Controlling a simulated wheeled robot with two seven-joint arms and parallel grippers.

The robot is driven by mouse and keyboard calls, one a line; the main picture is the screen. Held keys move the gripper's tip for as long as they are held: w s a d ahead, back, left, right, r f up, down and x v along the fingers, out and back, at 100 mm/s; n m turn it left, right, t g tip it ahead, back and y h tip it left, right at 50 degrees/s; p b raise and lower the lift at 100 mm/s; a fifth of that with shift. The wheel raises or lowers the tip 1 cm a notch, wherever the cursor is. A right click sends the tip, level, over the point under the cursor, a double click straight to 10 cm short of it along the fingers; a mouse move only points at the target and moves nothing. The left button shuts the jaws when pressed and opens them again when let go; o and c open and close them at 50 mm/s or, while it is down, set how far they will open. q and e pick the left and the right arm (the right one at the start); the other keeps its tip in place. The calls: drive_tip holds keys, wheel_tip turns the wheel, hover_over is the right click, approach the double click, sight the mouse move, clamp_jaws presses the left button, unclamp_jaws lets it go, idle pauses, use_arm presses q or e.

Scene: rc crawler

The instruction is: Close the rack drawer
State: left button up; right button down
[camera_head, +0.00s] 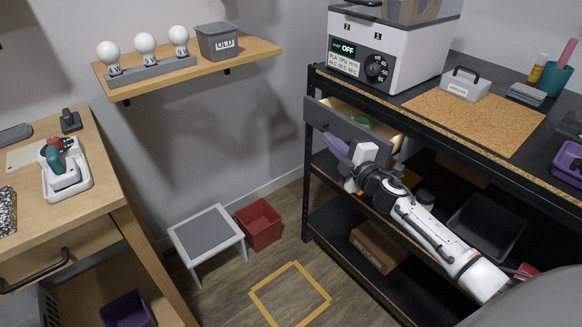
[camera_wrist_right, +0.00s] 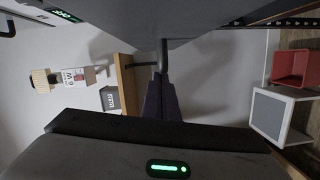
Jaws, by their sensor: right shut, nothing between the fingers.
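The rack drawer (camera_head: 342,124) stands partly pulled out under the top of the black rack. Its grey front faces left, and a green round item (camera_head: 362,121) lies in its pale wooden inside. My right gripper (camera_head: 331,141) is at the drawer front, just below its middle, with the fingers shut and empty. In the right wrist view the shut fingers (camera_wrist_right: 160,88) point at the grey drawer front (camera_wrist_right: 170,20). A dark handle (camera_wrist_right: 164,54) sticks out from the front close to the fingertips; whether they touch I cannot tell. My left gripper is not in view.
A white heater box (camera_head: 385,55) and a cork mat (camera_head: 475,118) are on the rack top. A cardboard box (camera_head: 376,249) is on the bottom shelf. A grey step stool (camera_head: 207,234) and a red bin (camera_head: 259,224) stand on the floor left of the rack.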

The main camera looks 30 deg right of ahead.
sight(349, 133)
drive_tip(key=d, duration=0.3)
drive_tip(key=d+b, duration=0.1)
drive_tip(key=shift+w+d, duration=0.35)
drive_tip(key=shift+d, duration=0.05)
drive_tip(key=shift+w+d, duration=0.1)
drive_tip(key=shift+d, duration=0.85)
